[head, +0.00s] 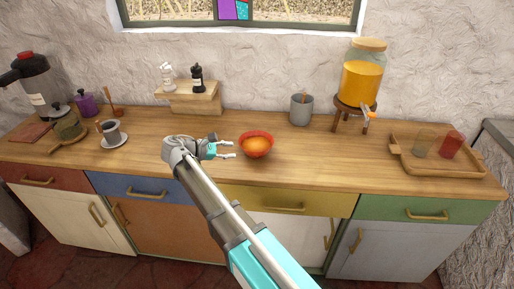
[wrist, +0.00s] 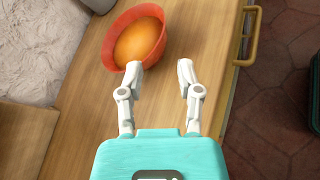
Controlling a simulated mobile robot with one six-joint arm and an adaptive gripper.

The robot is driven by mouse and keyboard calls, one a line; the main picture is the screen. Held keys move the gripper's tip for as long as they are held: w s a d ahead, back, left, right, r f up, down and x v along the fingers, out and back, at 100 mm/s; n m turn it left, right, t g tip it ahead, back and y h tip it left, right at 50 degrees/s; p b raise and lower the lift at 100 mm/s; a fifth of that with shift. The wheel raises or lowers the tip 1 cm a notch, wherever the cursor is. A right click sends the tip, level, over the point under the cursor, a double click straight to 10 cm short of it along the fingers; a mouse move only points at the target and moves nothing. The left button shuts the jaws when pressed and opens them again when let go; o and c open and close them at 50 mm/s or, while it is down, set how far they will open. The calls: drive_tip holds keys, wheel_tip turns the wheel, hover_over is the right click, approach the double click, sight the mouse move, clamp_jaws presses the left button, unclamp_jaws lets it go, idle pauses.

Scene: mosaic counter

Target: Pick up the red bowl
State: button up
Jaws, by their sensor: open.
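The red bowl (head: 257,150) stands on the wooden counter near its middle, with an orange, rounded thing (head: 256,146) inside it. In the head view my gripper (head: 234,149) is just left of the bowl, its two fingers spread towards it. In the wrist view the bowl (wrist: 111,55) lies beyond the fingertips, off to the upper left. My gripper (wrist: 159,75) is open there and nothing is between its fingers. The left fingertip is close to the bowl's near edge; I cannot tell whether it touches.
A grey cup (head: 301,109) stands behind the bowl to the right. A wooden riser (head: 190,98) with two small bottles is at the back. A drink dispenser (head: 361,85) and a tray (head: 408,168) with two glasses are to the right. A cup on a saucer (head: 113,142) is left.

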drive_tip(key=shift+s+a+f, duration=0.1)
drive_tip(key=shift+a, duration=0.05)
drive_tip(key=b, duration=0.3)
approach(261, 152)
drive_tip(key=x, duration=0.5)
drive_tip(key=shift+a, duration=0.1)
drive_tip(key=shift+b+x, duration=0.95)
drive_tip(key=shift+x, duration=1.05)
drive_tip(key=shift+w+d+f, duration=0.3)
drive_tip(key=shift+w+d, duration=0.1)
drive_tip(key=shift+d, duration=0.05)
